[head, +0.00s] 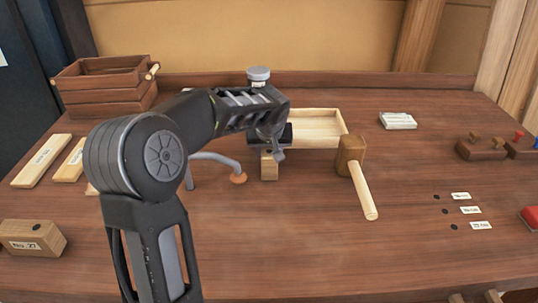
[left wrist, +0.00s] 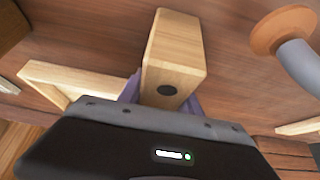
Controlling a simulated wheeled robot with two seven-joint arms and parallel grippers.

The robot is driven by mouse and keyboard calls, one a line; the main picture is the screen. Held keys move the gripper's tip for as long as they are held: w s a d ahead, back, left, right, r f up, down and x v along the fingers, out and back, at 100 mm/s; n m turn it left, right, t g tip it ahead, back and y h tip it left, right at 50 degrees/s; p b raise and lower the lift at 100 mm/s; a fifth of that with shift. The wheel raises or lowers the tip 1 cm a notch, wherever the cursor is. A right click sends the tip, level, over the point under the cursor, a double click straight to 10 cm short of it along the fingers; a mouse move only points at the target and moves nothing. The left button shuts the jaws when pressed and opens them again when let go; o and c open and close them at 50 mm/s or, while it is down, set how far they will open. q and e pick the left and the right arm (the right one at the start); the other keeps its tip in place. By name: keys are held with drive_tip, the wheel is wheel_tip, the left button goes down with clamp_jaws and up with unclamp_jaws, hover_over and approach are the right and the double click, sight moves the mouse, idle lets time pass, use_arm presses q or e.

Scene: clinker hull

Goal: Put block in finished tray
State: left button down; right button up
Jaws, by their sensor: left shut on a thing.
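A light wooden block (head: 268,167) is held in my left gripper (head: 270,150), which is shut on it. In the left wrist view the block (left wrist: 180,45) sticks out from between the purple fingers and shows a black dot on its end. A shallow pale wooden tray (head: 320,142) lies just behind and to the right of the gripper, partly hidden by my arm. In the left wrist view a tray edge (left wrist: 75,72) shows beside the block. The block is in front of the tray, outside it. I cannot tell whether it touches the table. My right gripper is not in view.
A mallet (head: 352,160) lies close to the tray's right front corner. A hooked tool with a round wooden end (head: 238,178) is left of the block. A slatted crate (head: 105,82), flat boards (head: 42,160) and a labelled block (head: 35,238) are at left. The front middle is clear.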

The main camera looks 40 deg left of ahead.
use_arm(q)
drive_tip(key=shift+r, duration=0.1)
wheel_tip(320, 180, up, 10)
drive_tip(key=shift+f, duration=0.1)
idle(0.6)
idle(0.4)
